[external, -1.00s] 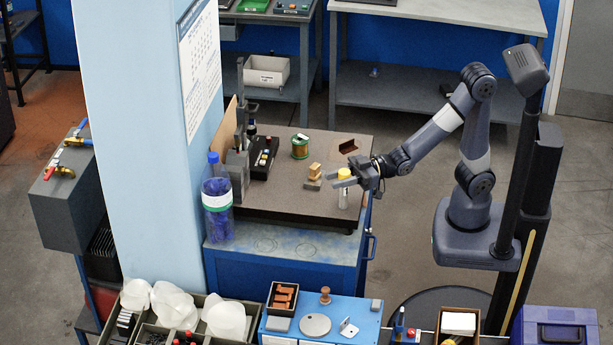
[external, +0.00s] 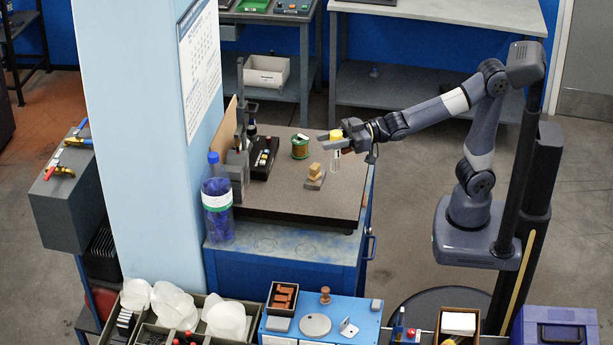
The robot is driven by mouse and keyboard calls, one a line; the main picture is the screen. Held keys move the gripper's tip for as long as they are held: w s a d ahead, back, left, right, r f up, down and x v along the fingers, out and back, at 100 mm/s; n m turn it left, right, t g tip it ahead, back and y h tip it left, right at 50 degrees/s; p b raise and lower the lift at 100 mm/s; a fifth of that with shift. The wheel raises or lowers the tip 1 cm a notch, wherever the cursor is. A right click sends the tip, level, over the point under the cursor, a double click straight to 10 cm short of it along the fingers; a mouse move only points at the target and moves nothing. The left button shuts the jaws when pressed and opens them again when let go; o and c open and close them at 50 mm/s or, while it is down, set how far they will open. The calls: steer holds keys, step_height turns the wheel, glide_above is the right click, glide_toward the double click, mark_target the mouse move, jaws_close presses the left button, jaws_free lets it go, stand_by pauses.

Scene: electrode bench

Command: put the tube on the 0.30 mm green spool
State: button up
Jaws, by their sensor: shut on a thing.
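My gripper (external: 341,142) is shut on the tube (external: 337,161), a clear tube with a yellow cap. It holds the tube upright near the cap, over the back right part of the bench top; I cannot tell whether the tube's lower end touches the surface. The green spool (external: 300,147) stands on the bench just left of my gripper, apart from the tube. Its label is too small to read.
The dark bench top (external: 270,200) has a black tray of small items (external: 264,158) and a grey upright stand (external: 240,130) at left. A wooden block on a grey base (external: 314,175) sits in front of the spool. A blue bottle (external: 217,197) stands at the front left corner.

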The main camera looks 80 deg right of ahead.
steer(key=w+d+r+m+t+h+p, duration=0.1)
steer(key=w+d+r+h+p, duration=0.15)
steer(key=w+d, duration=0.6)
steer(key=w+d+r+m+t+h+p, duration=0.1)
steer(key=w+d+r+m+h, duration=0.15)
steer(key=w+d, duration=0.65)
steer(key=s+d+f+b, duration=0.1)
steer(key=s+d+f, duration=0.2)
steer(key=f, duration=0.7)
steer(key=shift+d+y, duration=0.3)
steer(key=shift+d, duration=0.05)
steer(key=shift+s+f+n+b, duration=0.1)
steer(key=shift+n+b, duration=0.15)
steer(key=shift+b, duration=0.05)
steer(key=shift+f, duration=0.15)
steer(key=o, duration=1.1)
